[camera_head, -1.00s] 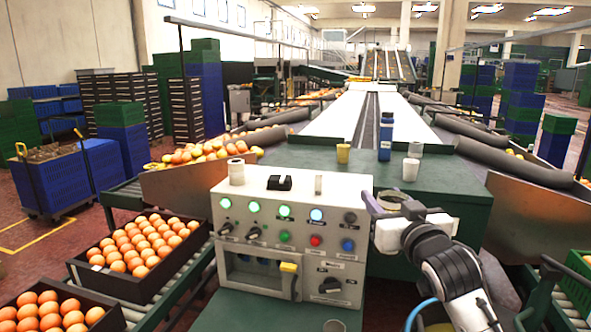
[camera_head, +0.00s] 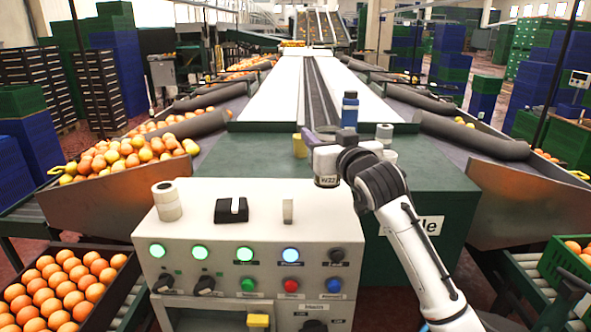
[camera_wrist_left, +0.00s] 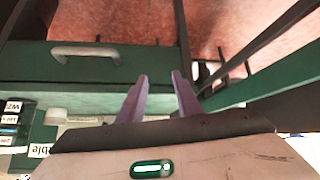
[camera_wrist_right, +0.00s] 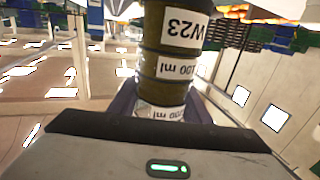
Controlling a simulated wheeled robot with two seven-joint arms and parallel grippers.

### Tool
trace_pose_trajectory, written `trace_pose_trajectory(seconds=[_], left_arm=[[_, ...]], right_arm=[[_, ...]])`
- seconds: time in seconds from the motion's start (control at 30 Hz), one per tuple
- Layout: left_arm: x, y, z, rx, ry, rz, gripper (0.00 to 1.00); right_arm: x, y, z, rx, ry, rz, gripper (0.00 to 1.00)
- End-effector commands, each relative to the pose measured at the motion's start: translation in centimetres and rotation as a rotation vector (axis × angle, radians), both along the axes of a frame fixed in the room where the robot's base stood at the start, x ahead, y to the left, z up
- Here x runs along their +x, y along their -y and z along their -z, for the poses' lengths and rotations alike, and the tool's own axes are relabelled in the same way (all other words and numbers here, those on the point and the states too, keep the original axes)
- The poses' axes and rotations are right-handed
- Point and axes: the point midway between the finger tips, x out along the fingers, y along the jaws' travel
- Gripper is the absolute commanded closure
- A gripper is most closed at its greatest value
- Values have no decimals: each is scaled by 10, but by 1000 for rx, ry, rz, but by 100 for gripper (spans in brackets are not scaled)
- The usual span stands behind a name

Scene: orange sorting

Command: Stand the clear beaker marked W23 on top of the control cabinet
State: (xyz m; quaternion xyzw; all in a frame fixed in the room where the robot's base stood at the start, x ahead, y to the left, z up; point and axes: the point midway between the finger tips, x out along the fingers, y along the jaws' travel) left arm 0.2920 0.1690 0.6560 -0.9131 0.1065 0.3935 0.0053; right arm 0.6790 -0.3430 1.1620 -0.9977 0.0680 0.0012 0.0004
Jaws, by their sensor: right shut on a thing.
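The clear beaker marked W23 (camera_head: 326,168) is in my right gripper (camera_head: 322,137), with dark contents showing through it. In the head view it is held up near the back right edge of the control cabinet (camera_head: 215,230); I cannot tell its exact height. In the right wrist view the beaker (camera_wrist_right: 172,55) stands between the fingers, its W23 and ml labels facing the camera. My left gripper (camera_wrist_left: 160,85) shows only in the left wrist view, fingers apart with nothing between them.
On the cabinet top are a white tape roll (camera_head: 167,200), a black block (camera_head: 231,210) and a small pale upright piece (camera_head: 288,211). The top's right part looks bare. Behind, the green bench holds a blue bottle (camera_head: 349,112), a yellow cup (camera_head: 299,145) and a white roll (camera_head: 384,132).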

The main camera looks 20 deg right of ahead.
Motion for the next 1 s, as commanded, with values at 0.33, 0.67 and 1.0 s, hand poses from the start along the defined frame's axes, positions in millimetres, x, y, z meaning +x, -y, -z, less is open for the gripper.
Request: trace_pose_trajectory(seconds=[0.33,0.67,1.0], left_arm=[[-2,1,1,-2,-2,1,69],[6,1,-3,-3,15,0,69],[8,1,-4,-3,21,0,69]], right_arm=[[-1,0,37,1,2,-1,90],[-1,0,59,-1,6,-1,90],[0,0,63,0,2,0,38]])
